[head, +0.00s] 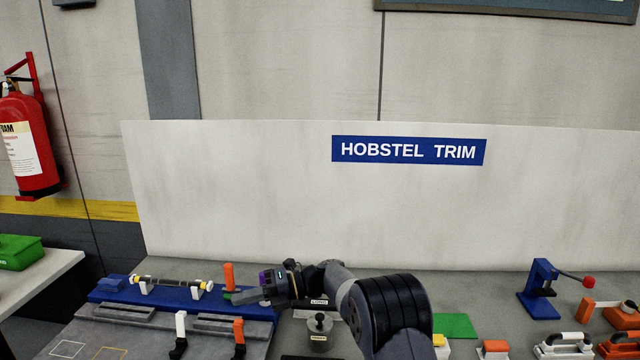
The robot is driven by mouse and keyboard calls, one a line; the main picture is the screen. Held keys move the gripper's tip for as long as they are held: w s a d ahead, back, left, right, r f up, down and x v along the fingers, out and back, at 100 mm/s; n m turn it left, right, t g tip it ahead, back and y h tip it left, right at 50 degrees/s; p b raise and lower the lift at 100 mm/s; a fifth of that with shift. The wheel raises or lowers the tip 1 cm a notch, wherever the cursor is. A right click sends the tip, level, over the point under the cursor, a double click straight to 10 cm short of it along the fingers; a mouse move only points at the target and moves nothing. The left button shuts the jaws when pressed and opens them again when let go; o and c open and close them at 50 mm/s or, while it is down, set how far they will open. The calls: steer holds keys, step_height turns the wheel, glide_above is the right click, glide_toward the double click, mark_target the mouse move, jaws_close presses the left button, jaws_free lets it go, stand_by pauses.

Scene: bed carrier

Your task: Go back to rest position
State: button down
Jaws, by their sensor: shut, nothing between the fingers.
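My gripper (252,297) is at the lower middle of the head view, pointing left, at the end of my dark grey arm. Its fingers look closed together, with nothing seen between them. It is over or in front of the right end of a blue fixture (112,291); the exact gap cannot be told. A dark bar with yellow and white ends (170,282) lies across white supports on that fixture. My arm rises from the bottom edge and bends left.
A blue press with a red knob (540,290) and several handled blocks are at right. A white panel (250,190) closes the back.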

steer(key=f+n+b, duration=0.1)
steer(key=f, duration=0.2)
steer(key=s+f+n+t, duration=0.1)
steer(key=f, duration=0.2)
steer(key=s+f+n+b, duration=0.1)
steer(key=f, duration=0.2)
steer(key=shift+s+a+f+n+t+h+b, duration=0.2)
steer(key=shift+a+f+n+t+h+b, duration=0.1)
steer(key=shift+f+t+h, duration=0.1)
steer(key=s+f+n+b, duration=0.1)
steer(key=f+n+t+b, duration=0.1)
steer(key=f, duration=0.1)
steer(key=s+f+n+h+b, duration=0.1)
steer(key=f, duration=0.1)
steer(key=shift+s+n, duration=0.3)
steer(key=shift+s, duration=0.05)
steer(key=f+n+t+b, duration=0.2)
steer(key=b, duration=0.5)
steer(key=shift+s+n, duration=0.1)
steer(key=shift+n, duration=0.3)
steer(key=shift+b, duration=0.55)
steer(key=shift+n, duration=0.3)
steer(key=shift+d+r, duration=0.1)
steer(key=shift+d, duration=0.05)
